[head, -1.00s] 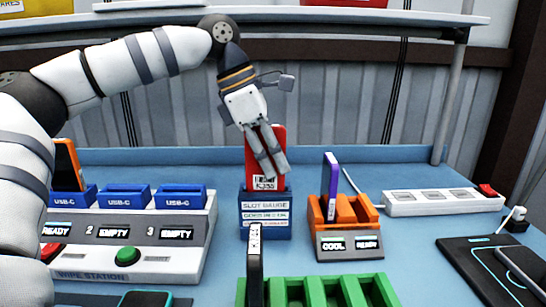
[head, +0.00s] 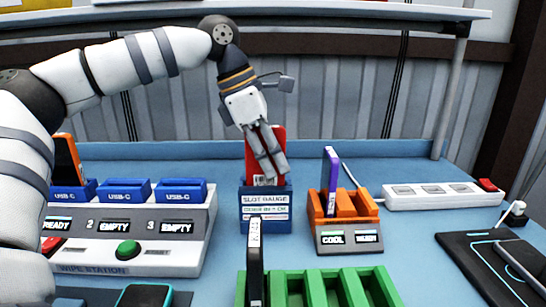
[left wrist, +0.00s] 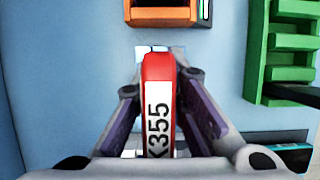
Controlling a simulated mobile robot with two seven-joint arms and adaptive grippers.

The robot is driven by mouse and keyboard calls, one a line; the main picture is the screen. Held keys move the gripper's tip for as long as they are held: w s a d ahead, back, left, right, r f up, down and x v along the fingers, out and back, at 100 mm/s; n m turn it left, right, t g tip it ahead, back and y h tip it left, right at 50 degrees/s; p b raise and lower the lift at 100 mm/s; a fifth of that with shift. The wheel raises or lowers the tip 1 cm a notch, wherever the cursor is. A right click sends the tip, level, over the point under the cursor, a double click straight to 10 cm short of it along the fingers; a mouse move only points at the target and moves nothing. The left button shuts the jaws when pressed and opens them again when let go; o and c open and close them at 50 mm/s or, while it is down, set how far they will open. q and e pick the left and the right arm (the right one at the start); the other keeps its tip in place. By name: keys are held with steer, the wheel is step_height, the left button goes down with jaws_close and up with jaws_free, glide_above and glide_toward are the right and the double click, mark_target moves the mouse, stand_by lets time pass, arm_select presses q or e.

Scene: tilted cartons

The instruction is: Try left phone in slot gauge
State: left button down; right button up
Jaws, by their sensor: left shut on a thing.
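My left gripper (head: 270,173) comes down from above and is shut on a red phone (head: 279,140). The phone stands upright, slightly tilted, with its lower end in the blue slot gauge (head: 265,225). A white label shows on the phone just above the gauge's top edge. In the left wrist view the red phone (left wrist: 160,72) is between the two fingers, with a label reading K355. How deep the phone sits in the slot is hidden by the gauge's front. My right gripper is not in view.
A white wipe station (head: 90,252) with blue USB-C docks and an orange phone (head: 66,157) stands left. An orange dock (head: 357,207) with a purple phone (head: 331,180) is right of the gauge. In front are a green rack (head: 375,290) and an upright black phone (head: 255,265).

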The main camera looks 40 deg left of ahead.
arm_select(q)
steer(key=shift+f, duration=0.8)
stand_by(2.1)
steer(key=shift+r, duration=0.35)
stand_by(0.7)
steer(key=shift+f, duration=0.35)
stand_by(2.3)
steer(key=c, duration=1.5)
jaws_free()
steer(key=shift+c, duration=0.2)
steer(key=shift+r, duration=0.1)
steer(key=shift+r, duration=0.65)
